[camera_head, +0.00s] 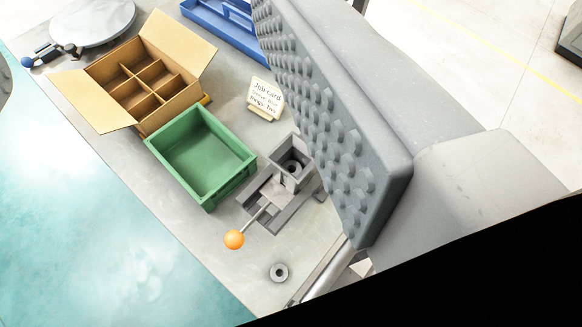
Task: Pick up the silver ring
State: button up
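A small silver ring (279,272) with a dark hole lies flat on the grey bench top, near the lower middle of the view. Another ring-shaped part (292,167), darker grey, sits inside the square pocket of a grey fixture (266,218). My gripper shows as one large grey finger pad (335,130) with a knobbed inner face, close to the camera at right. Nothing is seen against its knobs. The other finger cannot be made out. The pad is apart from the silver ring, which lies below and left of its lower end.
An orange ball knob (234,239) on a rod sticks out from the fixture. A green bin (203,158), an open cardboard box with dividers (136,87), a job card (265,98), a blue tray (228,24) and a round plate (92,20) stand behind. Bare bench surrounds the silver ring.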

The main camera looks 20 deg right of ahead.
aim_at(279, 273)
jog(key=z, duration=0.75)
jog(key=k, duration=1.45)
jog(key=u, duration=0.7)
jog(key=i, duration=1)
jog(key=z, duration=0.1)
